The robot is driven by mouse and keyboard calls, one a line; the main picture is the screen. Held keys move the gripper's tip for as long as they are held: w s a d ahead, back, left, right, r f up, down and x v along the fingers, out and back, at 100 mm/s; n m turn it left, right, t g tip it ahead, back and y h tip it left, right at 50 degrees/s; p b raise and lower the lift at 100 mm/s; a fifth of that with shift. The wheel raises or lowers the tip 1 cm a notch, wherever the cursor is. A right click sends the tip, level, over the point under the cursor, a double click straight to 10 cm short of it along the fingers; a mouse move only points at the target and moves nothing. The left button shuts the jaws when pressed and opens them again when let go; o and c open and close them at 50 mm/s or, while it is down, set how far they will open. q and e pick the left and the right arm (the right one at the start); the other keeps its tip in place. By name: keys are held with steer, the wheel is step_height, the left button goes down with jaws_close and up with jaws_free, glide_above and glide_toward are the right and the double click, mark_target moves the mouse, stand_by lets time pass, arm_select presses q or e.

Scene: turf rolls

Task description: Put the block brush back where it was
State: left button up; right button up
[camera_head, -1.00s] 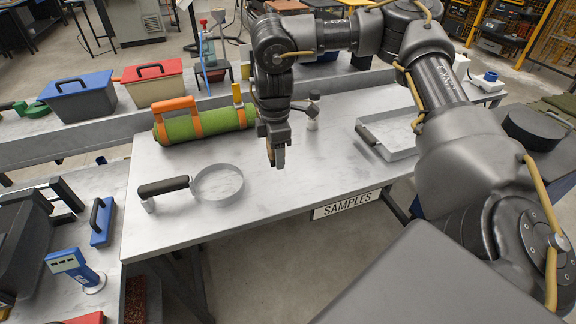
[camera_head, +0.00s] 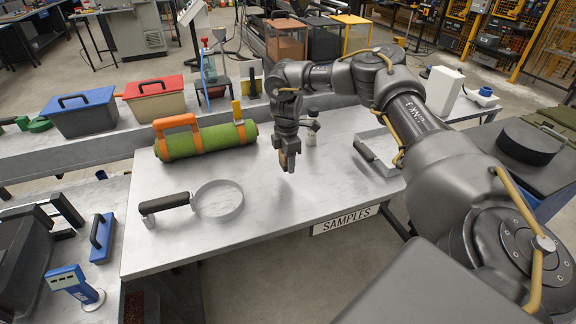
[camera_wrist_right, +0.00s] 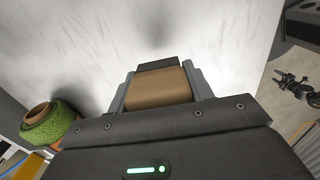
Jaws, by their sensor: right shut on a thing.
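My right gripper (camera_head: 288,165) is shut on a tan wooden block with a dark far end, which looks like the block brush (camera_wrist_right: 158,88). In the right wrist view it sits between the two fingers over the pale tabletop. In the head view only a small brownish bit of it (camera_head: 290,160) shows at the fingertips, above the grey table (camera_head: 260,220). I cannot tell whether it touches the table. My left gripper is not in view.
A green turf roll (camera_head: 205,140) with orange handles lies left of the gripper. A ring with a black handle (camera_head: 217,200) lies in front of it. A shallow metal tray (camera_head: 375,158) is to the right. The table's front middle is clear.

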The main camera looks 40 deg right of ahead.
mark_target(288, 175)
steer(key=shift+w+d+f, duration=0.25)
steer(key=shift+f, duration=0.15)
steer(key=shift+w+d+f, duration=0.2)
steer(key=shift+f, duration=0.2)
step_height(288, 175, down, 3)
steer(key=shift+w+d+f+p, duration=0.1)
steer(key=shift+d+f+p, duration=0.1)
steer(key=shift+p, duration=0.15)
steer(key=shift+a+f, duration=0.1)
steer(key=shift+f, duration=0.05)
steer(key=o, duration=0.9)
steer(key=shift+o, duration=0.2)
